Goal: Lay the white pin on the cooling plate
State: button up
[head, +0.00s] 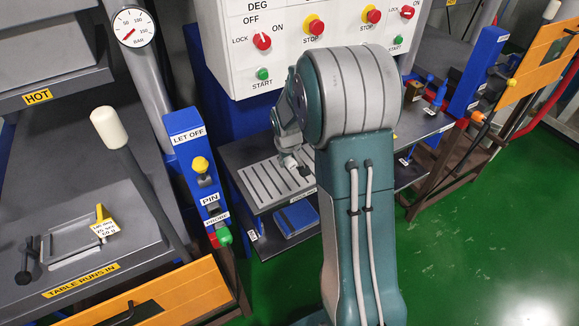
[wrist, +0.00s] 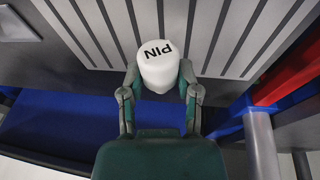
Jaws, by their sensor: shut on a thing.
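The white pin (wrist: 158,66), marked PIN, is between the two fingers of my gripper (wrist: 160,92) in the wrist view. My gripper is shut on it. The grey slotted cooling plate (wrist: 95,22) lies behind the pin in the wrist view, and the pin's top overlaps its slots. I cannot tell whether they touch. In the head view the cooling plate (head: 258,184) sits on a bench left of my arm. My gripper (head: 303,172) is over its right part there, partly hidden by my arm, and the pin is not clear.
A blue post (head: 188,150) labelled LET OFF, with a PIN label, stands left of the plate. A blue box (head: 296,218) lies below the plate's front. A white control panel (head: 300,40) is behind. A red part (wrist: 285,70) is at right in the wrist view.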

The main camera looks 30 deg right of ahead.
aim_at(291, 172)
jog(key=f, duration=0.1)
jog(key=d+f, duration=0.1)
jog(key=f, duration=0.2)
jog(key=shift+w+d, duration=0.2)
jog(key=shift+d, duration=0.05)
jog(key=shift+a+f, duration=0.15)
jog(key=shift+f, duration=0.05)
jog(key=shift+a+r, duration=0.1)
jog(key=shift+a, duration=0.05)
jog(key=o, duration=0.8)
jog(key=shift+c, duration=0.2)
jog(key=shift+o, duration=1.1)
jog(key=shift+d, duration=0.25)
jog(key=shift+a, duration=0.1)
